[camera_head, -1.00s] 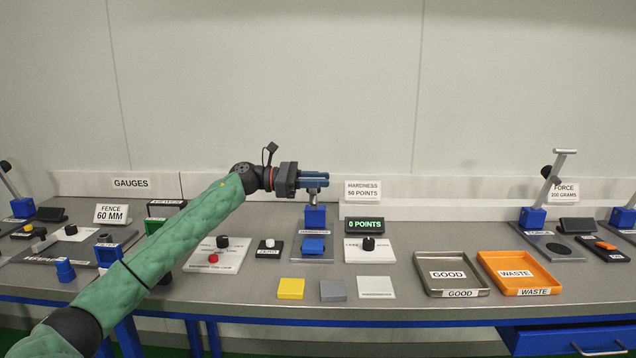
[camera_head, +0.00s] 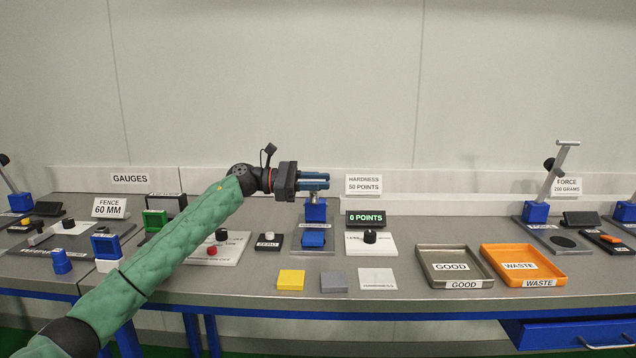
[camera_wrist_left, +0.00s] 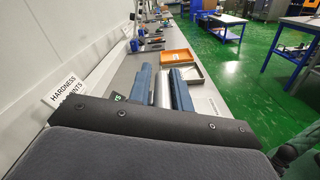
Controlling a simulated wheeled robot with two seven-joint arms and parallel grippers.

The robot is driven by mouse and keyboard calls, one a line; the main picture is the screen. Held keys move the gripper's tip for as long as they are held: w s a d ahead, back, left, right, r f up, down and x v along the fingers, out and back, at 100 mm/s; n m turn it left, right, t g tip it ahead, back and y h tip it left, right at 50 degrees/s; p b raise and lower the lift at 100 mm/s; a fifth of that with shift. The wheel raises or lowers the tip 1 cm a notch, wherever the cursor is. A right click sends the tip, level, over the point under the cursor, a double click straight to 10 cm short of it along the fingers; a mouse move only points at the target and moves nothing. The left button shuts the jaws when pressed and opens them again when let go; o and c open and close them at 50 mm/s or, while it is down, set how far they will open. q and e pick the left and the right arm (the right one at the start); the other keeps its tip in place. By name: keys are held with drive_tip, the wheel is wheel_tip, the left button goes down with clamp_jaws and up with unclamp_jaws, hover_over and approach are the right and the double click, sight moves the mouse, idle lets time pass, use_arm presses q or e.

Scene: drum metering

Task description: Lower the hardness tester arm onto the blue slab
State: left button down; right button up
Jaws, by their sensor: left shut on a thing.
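The hardness tester has a blue base block (camera_head: 316,212) on a grey plate at the middle of the bench. Its arm rises from this block and is mostly hidden by my gripper. My left gripper (camera_head: 316,181) is just above the base block, its blue fingers shut on the tester arm. In the left wrist view a silver bar (camera_wrist_left: 163,90) of that arm lies between the two fingers (camera_wrist_left: 160,86). The blue slab (camera_head: 313,239) lies on the plate in front of the base block, apart from the gripper. My right gripper is not in view.
The hardness display (camera_head: 366,218) reads 0 POINTS. A zero button (camera_head: 268,241) and a knob panel (camera_head: 371,246) flank the tester. Yellow (camera_head: 291,279), grey and white slabs lie in front. A grey GOOD tray (camera_head: 487,272) and an orange WASTE tray (camera_head: 555,272) stand to the right.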

use_arm(q)
drive_tip(key=c, duration=1.4)
unclamp_jaws()
drive_tip(key=shift+f, duration=0.1)
drive_tip(key=shift+a, duration=0.15)
drive_tip(key=shift+a+b, duration=0.3)
drive_tip(key=shift+a, duration=3.45)
